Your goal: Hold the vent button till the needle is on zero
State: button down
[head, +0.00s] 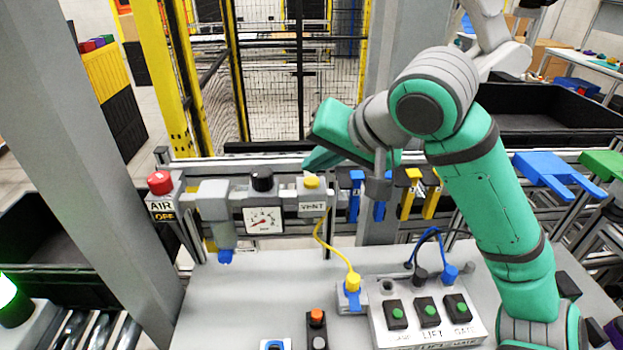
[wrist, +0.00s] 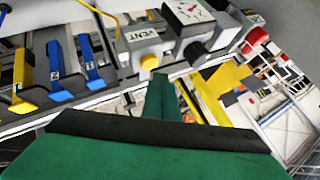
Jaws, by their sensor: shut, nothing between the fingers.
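The yellow vent button (head: 311,182) sits on a grey box with a VENT label, on the rail behind the bench. It also shows in the wrist view (wrist: 150,62). The white gauge (head: 264,220) is left of it, and its red needle seems to point to the lower left; the numbers are too small to read surely. My gripper (head: 310,165) is shut and empty, its tip close to the button in both views. It also shows in the wrist view (wrist: 159,84). I cannot tell whether the tip touches the button.
A black knob (head: 262,180) stands above the gauge, and a red AIR button (head: 160,183) is at the far left. Blue and yellow hooks (head: 411,195) hang to the right. A yellow cable (head: 328,247) runs down to the bench, near the green-button panel (head: 428,313).

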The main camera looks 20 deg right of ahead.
aim_at(316, 184)
jog(key=shift+r, duration=0.15)
jog(key=shift+r, duration=2.4)
